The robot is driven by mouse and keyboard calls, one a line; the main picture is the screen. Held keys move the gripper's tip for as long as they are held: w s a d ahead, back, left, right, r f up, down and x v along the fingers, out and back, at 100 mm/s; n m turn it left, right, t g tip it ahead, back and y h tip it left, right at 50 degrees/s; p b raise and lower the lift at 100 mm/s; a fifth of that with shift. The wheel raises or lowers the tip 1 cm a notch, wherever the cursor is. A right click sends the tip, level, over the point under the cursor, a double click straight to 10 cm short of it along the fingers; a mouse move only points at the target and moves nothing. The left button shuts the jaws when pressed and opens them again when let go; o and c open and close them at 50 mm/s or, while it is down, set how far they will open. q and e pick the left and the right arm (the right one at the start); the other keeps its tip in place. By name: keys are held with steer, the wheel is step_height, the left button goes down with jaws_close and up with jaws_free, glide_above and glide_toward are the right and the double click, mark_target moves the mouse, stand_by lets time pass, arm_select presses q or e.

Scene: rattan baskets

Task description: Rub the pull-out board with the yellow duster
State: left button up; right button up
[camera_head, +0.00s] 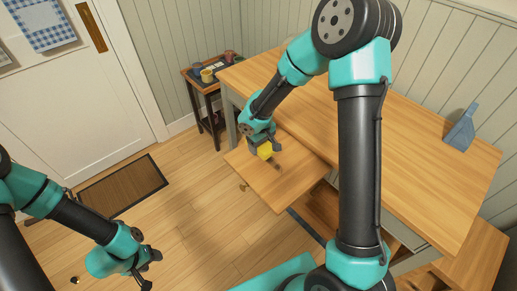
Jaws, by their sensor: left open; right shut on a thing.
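The pull-out board (285,192) is a light wooden panel that juts out from the left part of the wooden table. The yellow duster (265,150) is a small yellow block on the far part of the board. My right gripper (265,147) is shut on the duster from above. The duster looks to be at the board's surface, but I cannot tell for sure that it touches. A dark mark (278,165) shows on the board beside the duster. My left gripper (147,268) is open and empty, low at the left over the floor, away from the board.
The large table top (430,170) is mostly clear, with a blue dustpan-like object (462,128) at its right. A small side table (205,90) with mugs stands behind. A brown doormat (122,188) lies by the door. My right arm hides part of the table.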

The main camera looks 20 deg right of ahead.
steer(key=shift+r, duration=1.7)
